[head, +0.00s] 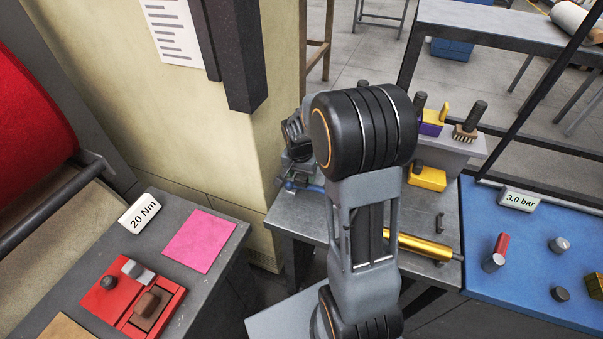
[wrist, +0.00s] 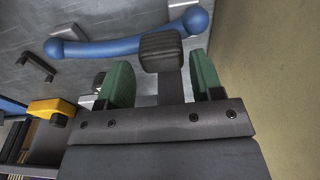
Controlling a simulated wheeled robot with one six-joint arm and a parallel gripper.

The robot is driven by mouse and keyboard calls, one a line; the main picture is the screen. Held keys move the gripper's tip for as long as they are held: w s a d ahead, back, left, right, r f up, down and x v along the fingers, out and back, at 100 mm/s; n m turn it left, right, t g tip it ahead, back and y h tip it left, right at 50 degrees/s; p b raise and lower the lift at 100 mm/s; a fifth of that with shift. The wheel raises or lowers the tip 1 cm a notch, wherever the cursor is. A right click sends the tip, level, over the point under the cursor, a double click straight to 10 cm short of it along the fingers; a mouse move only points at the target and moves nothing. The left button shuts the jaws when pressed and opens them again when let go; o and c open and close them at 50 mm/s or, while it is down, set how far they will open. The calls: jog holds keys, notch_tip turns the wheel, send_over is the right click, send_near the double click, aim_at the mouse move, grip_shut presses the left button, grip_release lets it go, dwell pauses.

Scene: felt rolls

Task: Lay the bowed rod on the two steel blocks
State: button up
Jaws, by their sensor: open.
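The bowed rod (wrist: 110,48) is blue with rounded ends and lies across the top of the wrist view over the grey metal bench. A short blue piece, probably its end, shows in the head view (head: 312,188). My gripper (wrist: 162,65) is open, with green finger pads just short of the rod. A dark ribbed block on a grey stem shows between the fingers and covers part of the rod; I cannot tell what it is. In the head view my arm hides the fingers.
A gold cylinder (head: 430,247) and a dark handle-shaped piece (wrist: 36,66) are on the bench (head: 300,217). Brushes (head: 470,125) and a yellow block (head: 427,178) stand at its back. A beige pillar (head: 235,150) rises close by. A blue table (head: 500,270) adjoins on the right.

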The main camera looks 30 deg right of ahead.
jog(key=shift+s+d+r+p, duration=0.1)
jog(key=shift+s+r+p, duration=0.15)
jog(key=shift+r+p, duration=0.6)
jog(key=shift+s+r+p, duration=0.2)
jog(key=shift+r+p, duration=0.25)
jog(key=shift+r, duration=0.75)
jog(key=o, duration=0.6)
jog(key=r, duration=0.4)
jog(key=a+r, duration=0.1)
jog(key=r, duration=0.4)
jog(key=s+r+b, duration=0.1)
jog(key=r, duration=0.3)
jog(key=shift+s+a+r, duration=0.1)
jog(key=shift+a+r, duration=0.05)
jog(key=shift+r, duration=0.2)
